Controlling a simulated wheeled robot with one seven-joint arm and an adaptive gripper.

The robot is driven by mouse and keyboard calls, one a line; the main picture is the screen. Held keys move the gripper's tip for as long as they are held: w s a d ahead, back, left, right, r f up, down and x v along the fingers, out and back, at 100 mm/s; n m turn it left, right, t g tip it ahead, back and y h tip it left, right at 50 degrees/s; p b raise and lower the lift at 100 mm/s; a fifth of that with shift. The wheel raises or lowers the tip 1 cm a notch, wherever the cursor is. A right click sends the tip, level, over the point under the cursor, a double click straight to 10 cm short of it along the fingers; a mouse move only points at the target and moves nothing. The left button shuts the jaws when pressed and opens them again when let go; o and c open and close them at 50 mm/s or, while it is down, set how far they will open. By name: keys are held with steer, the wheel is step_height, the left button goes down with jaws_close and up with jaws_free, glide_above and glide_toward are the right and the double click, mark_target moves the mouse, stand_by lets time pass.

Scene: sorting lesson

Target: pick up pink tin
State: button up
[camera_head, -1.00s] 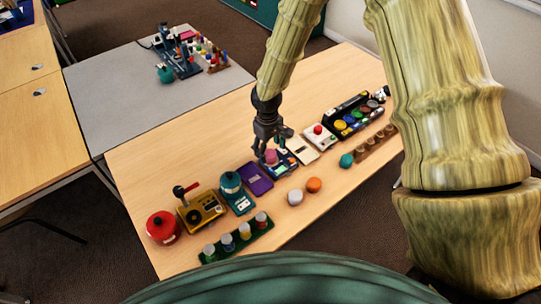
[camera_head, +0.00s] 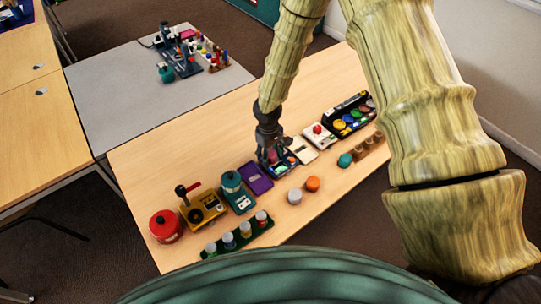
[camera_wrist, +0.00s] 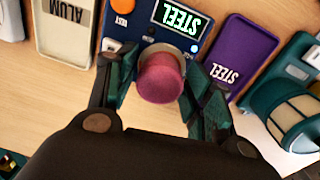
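The pink tin (camera_wrist: 161,80) stands upright on a dark blue tester with a lit screen reading STEEL (camera_wrist: 180,17). In the head view the tin (camera_head: 272,156) is small and partly hidden by my gripper (camera_head: 274,161). In the wrist view my gripper (camera_wrist: 160,84) is open, with one finger on each side of the tin. A narrow gap shows between the tin and each finger, so it does not look clamped.
A purple STEEL tray (camera_wrist: 248,55) lies close beside the tester, and a cream ALUM tray (camera_wrist: 65,30) on its other side. A teal device (camera_head: 236,190) stands beyond the purple tray. White (camera_head: 295,195) and orange (camera_head: 312,184) tins stand in front.

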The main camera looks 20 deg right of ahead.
steer(key=c, duration=0.7)
steer(key=shift+r, duration=0.1)
